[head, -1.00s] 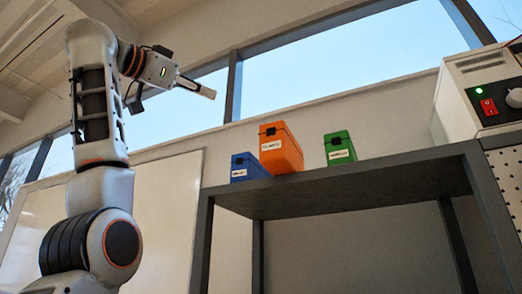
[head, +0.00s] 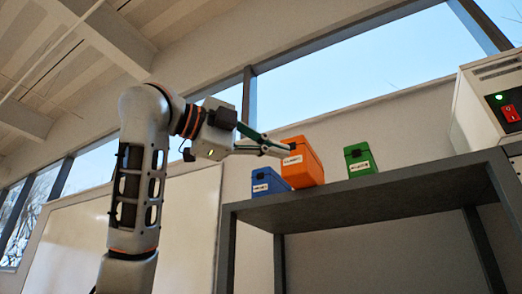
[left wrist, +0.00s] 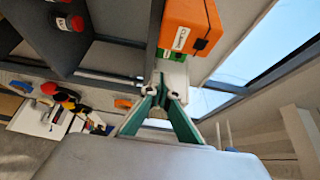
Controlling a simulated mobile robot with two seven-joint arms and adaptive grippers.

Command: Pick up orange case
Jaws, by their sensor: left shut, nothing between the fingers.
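The orange case (head: 308,168), with a white label and dark latch, stands on a high grey shelf between a blue case (head: 268,183) and a green case (head: 361,160). My left gripper (head: 284,149) is shut and empty. Its tips show just left of the orange case's upper part in the head view; I cannot tell whether they touch. In the left wrist view the gripper (left wrist: 162,91) points up the picture. The orange case (left wrist: 185,24) is beyond the tips, and part of the green case (left wrist: 168,54) shows below it. My right gripper is not in view.
The grey shelf (head: 400,192) holds the cases near its left end. A white device (head: 484,118) with a red switch stands on its right. Windows and a wall lie behind. There is free air left of the shelf.

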